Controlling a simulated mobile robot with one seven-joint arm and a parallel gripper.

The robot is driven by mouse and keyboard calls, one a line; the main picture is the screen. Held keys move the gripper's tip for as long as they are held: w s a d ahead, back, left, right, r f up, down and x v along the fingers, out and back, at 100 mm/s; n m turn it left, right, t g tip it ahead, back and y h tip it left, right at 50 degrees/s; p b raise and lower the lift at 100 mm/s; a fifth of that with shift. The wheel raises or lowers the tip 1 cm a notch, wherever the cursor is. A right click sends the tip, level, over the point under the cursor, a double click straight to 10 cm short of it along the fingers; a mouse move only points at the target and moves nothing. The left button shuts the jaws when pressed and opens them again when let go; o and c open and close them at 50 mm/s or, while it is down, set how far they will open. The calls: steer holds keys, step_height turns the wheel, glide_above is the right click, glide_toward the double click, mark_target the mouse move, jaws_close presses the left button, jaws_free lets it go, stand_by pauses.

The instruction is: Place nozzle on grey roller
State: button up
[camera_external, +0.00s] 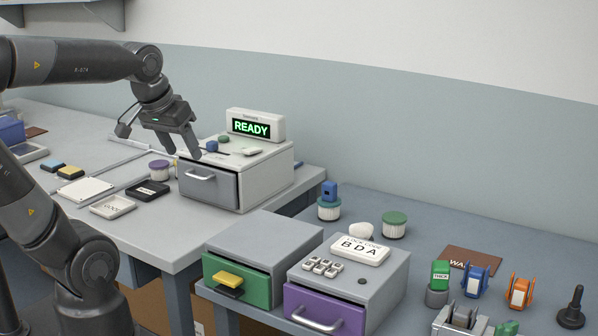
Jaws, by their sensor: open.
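My gripper (183,150) is open, with nothing seen in it, over the left table beside the white box with the grey drawer. I cannot say for sure which thing is the nozzle; a dark upright piece with a round base and narrow top (571,306) stands at the far right of the right table. I cannot clearly identify the grey roller either; a grey cylinder (437,297) stands there with a green block labelled THICK (440,274) on it. My gripper is far from both.
The white box (268,180) carries a READY display (256,125) and small items. Green (236,280) and purple (325,309) drawers stand on the right table. Jars, blue (475,280) and orange (519,292) pieces stand behind and right. A tray and small boxes lie left.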

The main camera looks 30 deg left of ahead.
steer(key=s, duration=0.1)
steer(key=s+a+f, duration=0.1)
steer(key=s, duration=0.1)
steer(key=shift+a+f, duration=0.4)
stand_by(1.0)
